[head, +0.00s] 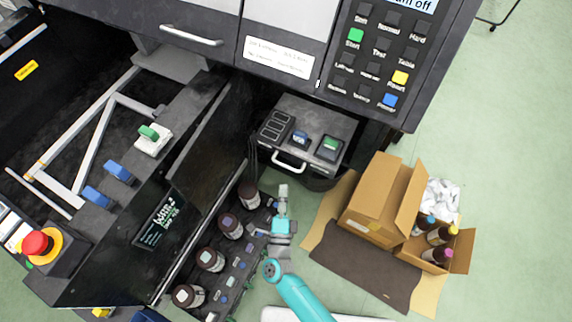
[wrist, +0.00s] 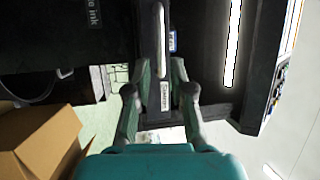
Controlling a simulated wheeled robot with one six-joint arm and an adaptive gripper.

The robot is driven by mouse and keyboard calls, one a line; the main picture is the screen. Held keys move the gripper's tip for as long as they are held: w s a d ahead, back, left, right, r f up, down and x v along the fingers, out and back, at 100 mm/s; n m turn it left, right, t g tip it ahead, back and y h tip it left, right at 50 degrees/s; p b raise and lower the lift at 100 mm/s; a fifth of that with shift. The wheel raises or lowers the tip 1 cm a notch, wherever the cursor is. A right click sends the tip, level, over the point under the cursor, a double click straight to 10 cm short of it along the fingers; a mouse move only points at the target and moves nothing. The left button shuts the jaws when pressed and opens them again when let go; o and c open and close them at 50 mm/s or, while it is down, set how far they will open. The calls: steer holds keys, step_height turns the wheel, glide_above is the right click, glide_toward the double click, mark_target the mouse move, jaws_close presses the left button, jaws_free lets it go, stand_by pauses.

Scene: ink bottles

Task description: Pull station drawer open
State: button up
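The station's dark grey unit (head: 318,124) with buttons on its top stands under the big machine in the head view. A pale bar handle (head: 288,162) is on its near front edge. My gripper (head: 283,190) is just in front of that handle, at the near side. In the wrist view a pale upright handle (wrist: 160,40) on a dark panel lies ahead, in line with the gap between my fingertips (wrist: 162,68). The fingers are apart with nothing held between them. I cannot tell whether they reach around the handle.
A rack with several dark ink bottles (head: 230,226) stands left of my gripper. An open cardboard box (head: 377,200) and a carton with bottles (head: 459,247) are on the right. A red stop button (head: 36,243) is at far left. Green floor is clear at far right.

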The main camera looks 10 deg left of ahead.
mark_target(286, 165)
steer(key=w, duration=0.3)
steer(key=w+r, duration=0.1)
steer(key=w, duration=0.5)
steer(key=shift+a+r, duration=0.2)
steer(key=shift+r, duration=0.1)
jaws_close()
